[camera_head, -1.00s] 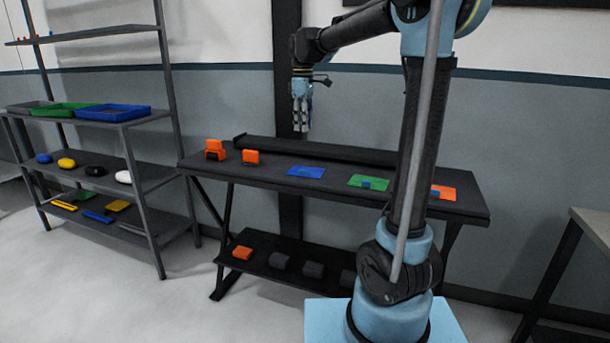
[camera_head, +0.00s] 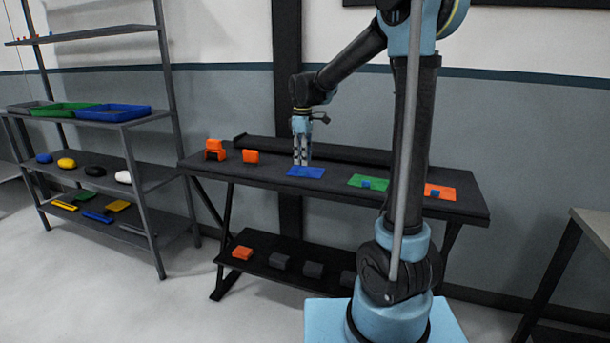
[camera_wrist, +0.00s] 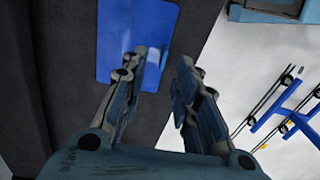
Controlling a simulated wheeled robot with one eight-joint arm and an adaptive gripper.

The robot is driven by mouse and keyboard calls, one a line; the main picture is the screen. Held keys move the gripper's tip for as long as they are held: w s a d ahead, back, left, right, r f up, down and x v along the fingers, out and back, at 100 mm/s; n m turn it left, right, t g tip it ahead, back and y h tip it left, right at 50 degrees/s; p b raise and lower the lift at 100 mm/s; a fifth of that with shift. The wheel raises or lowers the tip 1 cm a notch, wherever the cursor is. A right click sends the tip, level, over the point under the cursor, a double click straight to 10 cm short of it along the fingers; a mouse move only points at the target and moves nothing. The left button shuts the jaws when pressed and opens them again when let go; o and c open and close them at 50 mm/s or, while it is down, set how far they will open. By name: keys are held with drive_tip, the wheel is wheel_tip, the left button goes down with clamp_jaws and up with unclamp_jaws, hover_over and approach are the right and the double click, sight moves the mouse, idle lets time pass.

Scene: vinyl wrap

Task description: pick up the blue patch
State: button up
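The blue patch (camera_head: 308,173) is a flat blue rectangle lying on the dark table (camera_head: 240,176), left of the green patch. It also shows in the wrist view (camera_wrist: 125,30), at the upper left, partly covered by the left finger. My gripper (camera_head: 300,163) points down just above the back left part of the patch. In the wrist view my gripper (camera_wrist: 168,62) has its two fingers apart with nothing clearly held between them. Whether the fingertips touch the patch cannot be told.
A green patch (camera_head: 384,182) and an orange patch (camera_head: 448,193) lie to the right, each with a small blue piece. Two orange objects (camera_head: 215,151) stand at the table's left. A dark raised bar (camera_head: 270,147) runs along the back edge. Shelves (camera_head: 150,182) stand at the left.

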sight(315, 173)
drive_tip(key=shift+s+f, duration=0.15)
drive_tip(key=shift+f, duration=2.25)
clamp_jaws()
